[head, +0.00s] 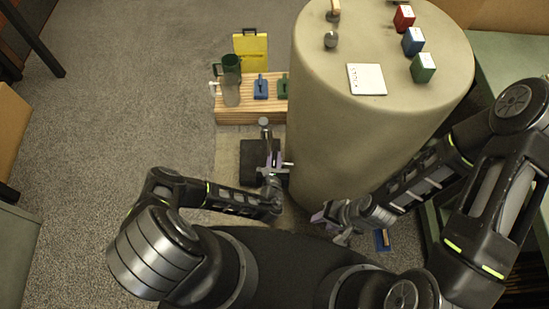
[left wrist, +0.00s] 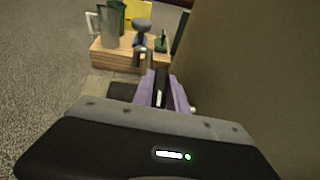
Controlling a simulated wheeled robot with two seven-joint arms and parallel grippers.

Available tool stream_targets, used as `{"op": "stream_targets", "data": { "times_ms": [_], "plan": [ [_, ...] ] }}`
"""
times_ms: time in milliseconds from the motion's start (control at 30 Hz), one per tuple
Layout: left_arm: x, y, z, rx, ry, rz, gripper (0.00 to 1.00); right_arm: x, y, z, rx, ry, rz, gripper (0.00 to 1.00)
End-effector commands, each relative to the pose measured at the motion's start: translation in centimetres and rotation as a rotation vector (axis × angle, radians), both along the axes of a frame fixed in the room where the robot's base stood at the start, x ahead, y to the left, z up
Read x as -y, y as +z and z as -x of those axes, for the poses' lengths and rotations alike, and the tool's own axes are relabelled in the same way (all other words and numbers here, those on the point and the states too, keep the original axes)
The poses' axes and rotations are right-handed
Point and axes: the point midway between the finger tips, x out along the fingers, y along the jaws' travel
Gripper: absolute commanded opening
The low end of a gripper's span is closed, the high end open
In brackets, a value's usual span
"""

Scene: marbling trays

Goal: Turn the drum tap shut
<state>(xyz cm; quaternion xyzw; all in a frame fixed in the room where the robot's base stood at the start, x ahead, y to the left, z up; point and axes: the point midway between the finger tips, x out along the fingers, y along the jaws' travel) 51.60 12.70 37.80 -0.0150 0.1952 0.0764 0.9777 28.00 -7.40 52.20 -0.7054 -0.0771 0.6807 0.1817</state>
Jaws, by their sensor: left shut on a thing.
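A large beige drum-shaped cylinder (head: 345,130) fills the middle of the head view, and its wall shows at right in the left wrist view (left wrist: 240,70). My left gripper (head: 272,161) is beside the drum's left side, its purple fingers shut on a narrow piece. A grey round-headed piece (head: 264,122) with a brownish neck extends ahead of the fingers; its head also shows in the left wrist view (left wrist: 142,24). A small pale stub (head: 289,163) shows between the fingers and the drum. I cannot clearly make out the tap. My right gripper (head: 320,217) is near the drum's lower front; its jaw opening is unclear.
A wooden stand (head: 250,115) behind holds a green jug (head: 230,67), a clear vessel (head: 231,95) and small blue and green items. A dark block (head: 248,163) lies below my left gripper. Several coloured blocks and a white card (head: 366,79) rest on the drum top.

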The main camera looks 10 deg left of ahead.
Motion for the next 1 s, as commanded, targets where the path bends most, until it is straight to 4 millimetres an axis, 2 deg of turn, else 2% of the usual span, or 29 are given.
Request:
{"op": "stream_targets", "data": {
  "times_ms": [33,200,667,700,933,1000],
  "plan": [
    [0.20,-0.28,-0.07,0.002,0.019,0.001,0.00,0.01,-0.70,0.01,0.000,0.000,0.000,0.36],
    [0.10,-0.12,-0.10,0.002,0.076,0.000,0.00,0.02,-1.31,0.00,0.000,0.001,0.000,0.36],
    [-0.06,0.12,-0.17,0.003,0.100,0.000,0.00,0.03,-1.40,-0.01,0.000,0.001,0.000,0.36],
    [-0.06,0.12,-0.18,0.003,0.100,0.000,0.19,0.03,-1.39,-0.01,0.000,0.001,0.000,0.36],
    [-0.04,0.08,-0.14,0.002,0.099,0.001,0.38,0.02,-1.40,-0.01,0.000,0.001,0.000,0.36],
    [-0.04,0.07,-0.12,0.002,0.099,0.001,0.40,0.02,-1.40,-0.01,0.000,0.001,0.000,0.36]
  ]
}}
